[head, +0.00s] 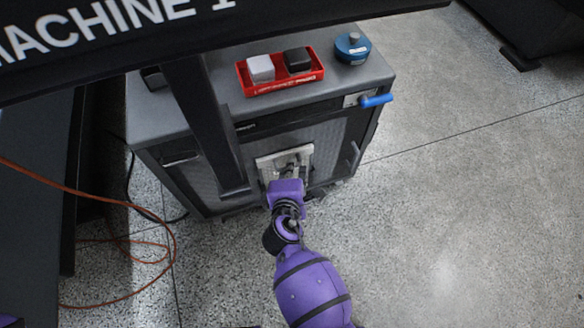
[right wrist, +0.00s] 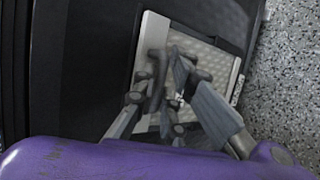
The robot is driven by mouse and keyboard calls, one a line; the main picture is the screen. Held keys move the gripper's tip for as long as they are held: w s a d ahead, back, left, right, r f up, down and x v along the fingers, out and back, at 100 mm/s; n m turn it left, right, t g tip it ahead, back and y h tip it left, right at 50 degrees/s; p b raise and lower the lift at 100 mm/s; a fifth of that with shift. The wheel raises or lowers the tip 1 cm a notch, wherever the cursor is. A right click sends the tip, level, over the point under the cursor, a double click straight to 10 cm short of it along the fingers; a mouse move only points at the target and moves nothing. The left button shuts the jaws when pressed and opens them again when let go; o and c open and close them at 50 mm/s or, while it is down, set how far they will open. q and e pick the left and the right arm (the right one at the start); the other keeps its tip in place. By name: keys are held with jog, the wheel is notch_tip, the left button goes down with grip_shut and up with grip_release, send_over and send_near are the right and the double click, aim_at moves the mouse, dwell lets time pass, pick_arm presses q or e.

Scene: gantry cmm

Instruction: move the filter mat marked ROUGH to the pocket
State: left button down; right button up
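A pale-framed panel with a dimpled light surface (head: 264,166) is on the front of a grey cabinet. It looks like the filter mat, but no ROUGH marking can be read. It fills the middle of the right wrist view (right wrist: 220,68), with small illegible lettering on its right edge. My right gripper (head: 287,170) is in front of this panel and covers part of it. Its fingers (right wrist: 168,68) are close together over the dimpled face; whether they hold anything cannot be told. I cannot identify the pocket. My left gripper is not in view.
A red tray (head: 284,87) with a grey block (head: 261,68) and a black block (head: 297,60) sits on the cabinet top (head: 200,118). A blue round object (head: 352,48) stands beside it. A blue handle (head: 376,101) sticks out right. An orange cable (head: 172,245) lies left.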

jog(key=o, duration=0.4)
jog(key=shift+c, duration=0.2)
jog(key=v, duration=0.7)
jog(key=shift+s, duration=0.25)
